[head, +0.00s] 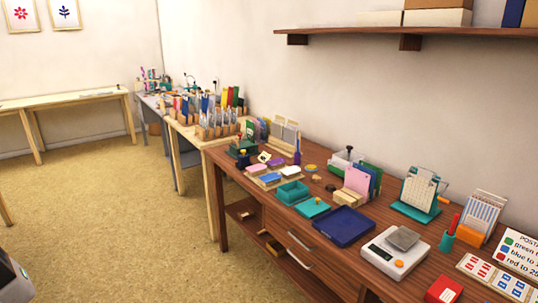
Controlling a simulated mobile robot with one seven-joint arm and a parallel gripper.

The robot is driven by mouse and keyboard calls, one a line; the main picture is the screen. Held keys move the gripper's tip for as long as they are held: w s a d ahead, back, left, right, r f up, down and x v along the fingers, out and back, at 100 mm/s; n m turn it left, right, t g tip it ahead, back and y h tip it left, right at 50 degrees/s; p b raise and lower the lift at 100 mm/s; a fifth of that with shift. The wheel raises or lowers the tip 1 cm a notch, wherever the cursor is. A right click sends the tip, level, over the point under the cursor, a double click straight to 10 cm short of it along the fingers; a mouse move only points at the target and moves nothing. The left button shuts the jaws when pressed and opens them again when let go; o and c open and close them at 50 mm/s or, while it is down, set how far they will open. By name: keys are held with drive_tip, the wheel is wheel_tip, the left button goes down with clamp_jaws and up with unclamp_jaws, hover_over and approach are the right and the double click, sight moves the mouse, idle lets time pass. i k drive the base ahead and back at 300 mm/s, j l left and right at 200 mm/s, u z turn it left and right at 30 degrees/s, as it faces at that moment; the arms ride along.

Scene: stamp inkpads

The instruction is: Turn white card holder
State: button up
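No holder here is plainly a white card holder. A stand with white sheets (419,187) on a teal base, with a small orange knob at its right side, stands upright at the back right of the brown desk (385,222). Right of it, an orange holder (470,236) carries several upright whitish striped cards (484,210). I cannot tell which of these the task means. My gripper is not in view.
A dark blue tray (343,226), a white scale (393,255), a red box (444,289) and a teal cup with a red stick (448,238) crowd the desk. A wall shelf (420,31) hangs above. The floor (110,215) at left is mostly clear.

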sight(337, 164)
drive_tip(key=i+l+u, duration=0.2)
drive_tip(key=i, duration=0.35)
drive_tip(key=i+u, duration=0.2)
drive_tip(key=i, duration=0.4)
drive_tip(key=i+l+z, duration=0.1)
drive_tip(key=i+l, duration=0.35)
